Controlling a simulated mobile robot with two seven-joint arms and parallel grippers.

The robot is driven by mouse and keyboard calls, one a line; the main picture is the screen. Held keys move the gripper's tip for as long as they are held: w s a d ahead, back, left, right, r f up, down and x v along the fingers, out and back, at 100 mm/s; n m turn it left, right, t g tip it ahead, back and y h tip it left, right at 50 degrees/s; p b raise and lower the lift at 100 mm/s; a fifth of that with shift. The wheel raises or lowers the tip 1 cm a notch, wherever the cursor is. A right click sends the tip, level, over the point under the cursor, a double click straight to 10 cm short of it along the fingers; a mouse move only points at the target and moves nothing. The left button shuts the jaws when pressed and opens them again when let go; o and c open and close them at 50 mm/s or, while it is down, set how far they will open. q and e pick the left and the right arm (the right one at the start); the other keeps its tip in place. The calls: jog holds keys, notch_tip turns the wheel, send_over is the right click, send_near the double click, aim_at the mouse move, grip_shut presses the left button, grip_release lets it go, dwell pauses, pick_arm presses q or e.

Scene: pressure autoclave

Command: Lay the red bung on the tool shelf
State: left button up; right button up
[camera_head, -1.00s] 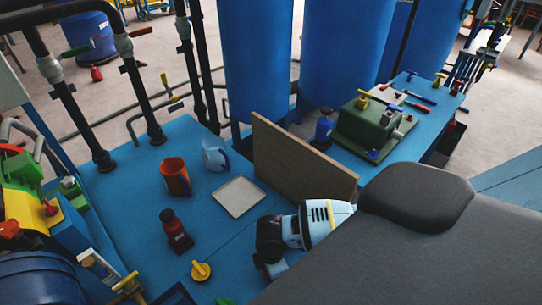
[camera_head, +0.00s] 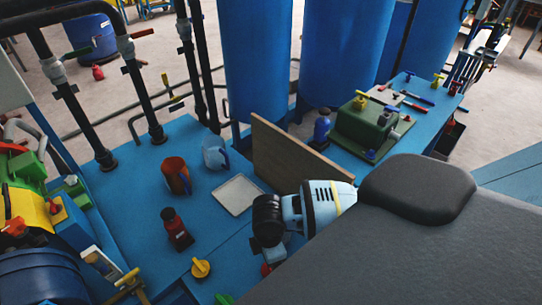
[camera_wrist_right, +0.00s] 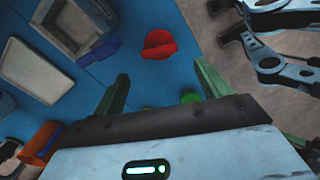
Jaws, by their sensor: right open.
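The red bung (camera_wrist_right: 158,44) lies on the blue bench top in the right wrist view, beyond the fingertips and between their lines. In the head view a small red part of it (camera_head: 267,268) shows beside my right wrist, which partly hides it. My right gripper (camera_wrist_right: 162,80) is open and empty, with its two green fingers apart and not touching the bung. A blue surface with hand tools (camera_head: 428,112) at the back right looks like the tool shelf. My left gripper is not in view.
A yellow bung (camera_head: 201,268) and a green one (camera_head: 224,299) lie close by.

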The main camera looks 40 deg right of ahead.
jog(key=shift+r, duration=2.4)
jog(key=shift+f, duration=0.1)
jog(key=s+a+f+m+t+y, duration=0.2)
jog(key=s+a+f+m+y, duration=0.1)
jog(key=a, duration=0.3)
jog(key=s+a+f+m+t+y, duration=0.2)
jog(key=s+a+f, duration=0.15)
jog(key=a, duration=0.25)
jog(key=s+d+f+m+t+h, duration=0.3)
jog(key=s+d+m, duration=0.4)
jog(key=s, duration=0.6)
jog(key=shift+d+f+m+t, duration=0.3)
jog(key=shift+d+f+t, duration=0.25)
jog(key=shift+d+t, duration=0.05)
jog(key=shift+s, duration=0.1)
